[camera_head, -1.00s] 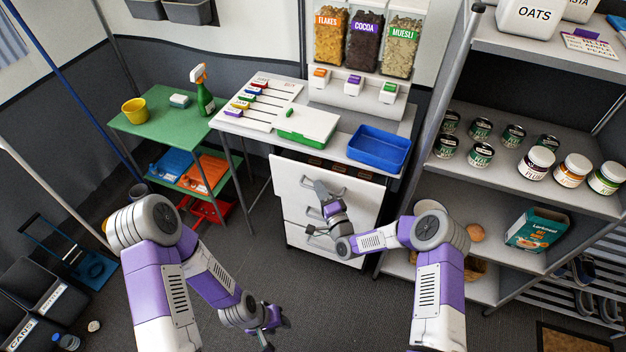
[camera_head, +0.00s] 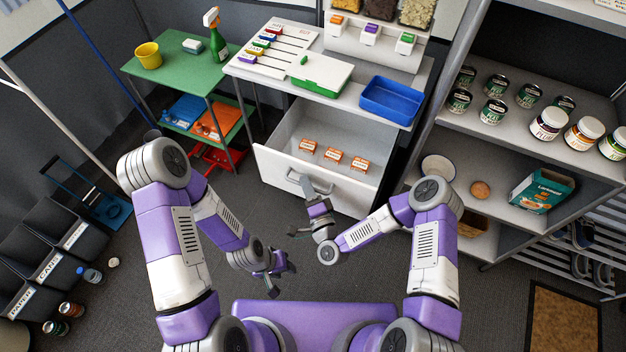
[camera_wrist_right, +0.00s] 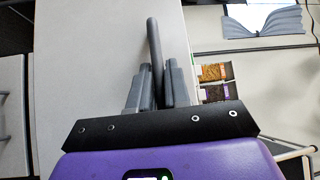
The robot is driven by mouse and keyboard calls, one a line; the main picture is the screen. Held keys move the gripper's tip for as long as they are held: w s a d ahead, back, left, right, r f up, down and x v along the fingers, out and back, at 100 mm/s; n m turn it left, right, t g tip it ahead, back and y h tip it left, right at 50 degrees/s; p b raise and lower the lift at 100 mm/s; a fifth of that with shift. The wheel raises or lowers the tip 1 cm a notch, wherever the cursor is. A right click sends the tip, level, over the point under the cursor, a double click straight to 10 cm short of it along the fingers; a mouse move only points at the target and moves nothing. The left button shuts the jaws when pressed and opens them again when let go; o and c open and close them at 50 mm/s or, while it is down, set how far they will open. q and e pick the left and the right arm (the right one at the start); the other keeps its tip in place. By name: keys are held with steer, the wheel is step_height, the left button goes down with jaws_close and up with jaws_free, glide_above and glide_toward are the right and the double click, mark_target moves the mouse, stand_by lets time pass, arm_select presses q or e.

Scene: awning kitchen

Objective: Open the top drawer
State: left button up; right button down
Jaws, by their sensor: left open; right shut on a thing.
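The top drawer (camera_head: 270,172) of the white cabinet is pulled far out. Several small orange-and-white boxes (camera_head: 333,155) lie inside it. My right gripper (camera_head: 309,189) is at the drawer's front, shut on the grey bar handle (camera_head: 316,186). In the right wrist view the handle (camera_wrist_right: 154,50) passes between the two fingers of the gripper (camera_wrist_right: 153,85). My left gripper (camera_head: 284,264) is open and empty, low in front of the cabinet and apart from it.
A blue tray (camera_head: 392,101) and a green-and-white box (camera_head: 320,74) stand on the counter above the drawer. A shelf with cans and jars (camera_head: 549,123) stands at the right. A green table (camera_head: 175,72) stands at the left. The floor between is clear.

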steer(key=shift+s, duration=0.1)
stand_by(0.3)
steer(key=c, duration=1.2)
jaws_free()
steer(key=p+v, duration=0.1)
steer(key=v, duration=0.6)
steer(key=shift+s+d, duration=0.1)
steer(key=shift+s, duration=0.15)
